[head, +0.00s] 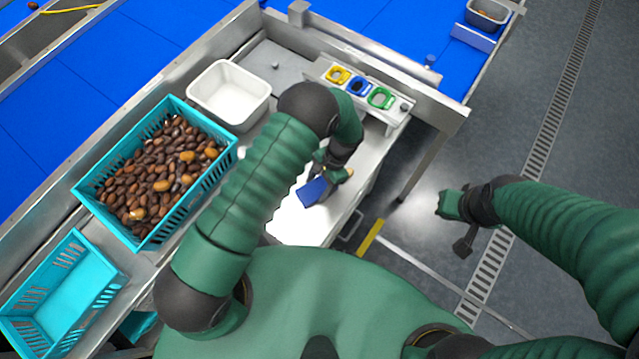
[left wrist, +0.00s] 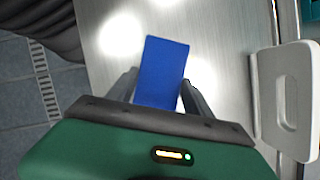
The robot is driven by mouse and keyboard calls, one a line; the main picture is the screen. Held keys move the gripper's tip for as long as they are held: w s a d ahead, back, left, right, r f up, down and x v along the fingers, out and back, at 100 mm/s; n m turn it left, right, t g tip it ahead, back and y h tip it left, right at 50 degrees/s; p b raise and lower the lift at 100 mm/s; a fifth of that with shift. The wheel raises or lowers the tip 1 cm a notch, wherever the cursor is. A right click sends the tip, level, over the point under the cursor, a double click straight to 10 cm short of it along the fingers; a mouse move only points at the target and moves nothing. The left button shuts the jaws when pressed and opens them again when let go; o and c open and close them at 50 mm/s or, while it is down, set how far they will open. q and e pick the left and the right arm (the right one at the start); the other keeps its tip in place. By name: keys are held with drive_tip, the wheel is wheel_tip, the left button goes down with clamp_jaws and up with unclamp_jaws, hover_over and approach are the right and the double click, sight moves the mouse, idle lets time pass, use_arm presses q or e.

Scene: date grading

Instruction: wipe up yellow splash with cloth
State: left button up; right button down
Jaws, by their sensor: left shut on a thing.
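A blue cloth (head: 311,192) is held low over the steel worktop (head: 290,225) by my left gripper (head: 331,172). In the left wrist view the cloth (left wrist: 163,68) stands out flat between the two fingers of the left gripper (left wrist: 158,92), which is shut on it. I cannot tell whether the cloth touches the worktop. I cannot make out a yellow splash on the worktop; a small yellowish patch beside the gripper is too small to identify. My right gripper (head: 452,222) hangs over the floor, away from the worktop; its jaw state is unclear.
A white tub (head: 229,118) and a teal crate (head: 224,167) of dates stand left of my left arm. An empty teal crate (head: 98,262) is at lower left. A rack (head: 365,92) with yellow, blue and green items stands behind the gripper. Blue conveyors (head: 180,40) lie beyond.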

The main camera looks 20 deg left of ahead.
sight(319, 188)
use_arm(q)
wheel_tip(319, 188, up, 2)
drive_tip(key=shift+s+d+r+p, duration=0.1)
drive_tip(key=shift+d+r+p, duration=0.1)
drive_tip(key=shift+p, duration=0.5)
wheel_tip(319, 188, up, 4)
drive_tip(key=p, duration=0.2)
drive_tip(key=shift+a+f+p, duration=0.1)
drive_tip(key=shift+f+p, duration=0.05)
drive_tip(key=shift+p, duration=0.2)
drive_tip(key=shift+r+p, duration=0.65)
drive_tip(key=shift+r, duration=0.3)
drive_tip(key=shift+f, duration=0.1)
